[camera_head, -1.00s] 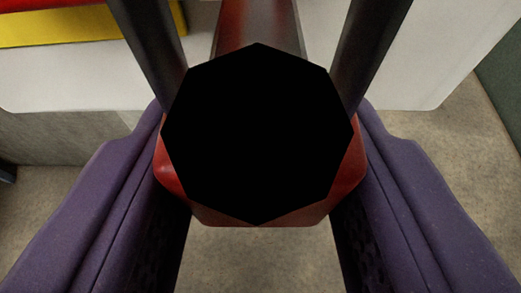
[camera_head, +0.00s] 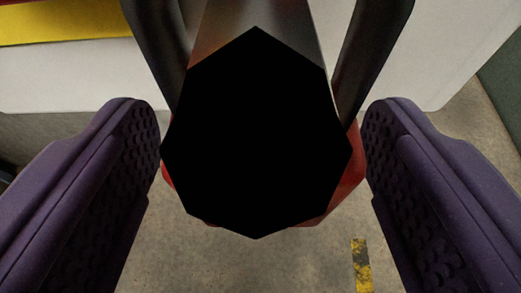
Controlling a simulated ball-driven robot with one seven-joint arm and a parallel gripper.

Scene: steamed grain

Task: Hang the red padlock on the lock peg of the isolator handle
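The red padlock (camera_head: 348,182) is in the middle of the picture, mostly hidden by a black faceted shape (camera_head: 257,140). Its red edges show on both sides, and the two dark shackle legs (camera_head: 376,45) run up past the top edge. A greyish-brown bar (camera_head: 255,14), perhaps the lock peg, shows between the legs; whether the shackle rests on it is out of view. My gripper (camera_head: 262,112) is open, its purple ridged pads apart from the padlock on either side. The isolator handle cannot be made out for certain.
A pale panel (camera_head: 440,50) spans the back, with a yellow strip (camera_head: 60,25) and a thin red edge at upper left. Speckled grey floor lies below, with a yellow-and-black strip (camera_head: 361,262). A dark green surface (camera_head: 503,85) is at right.

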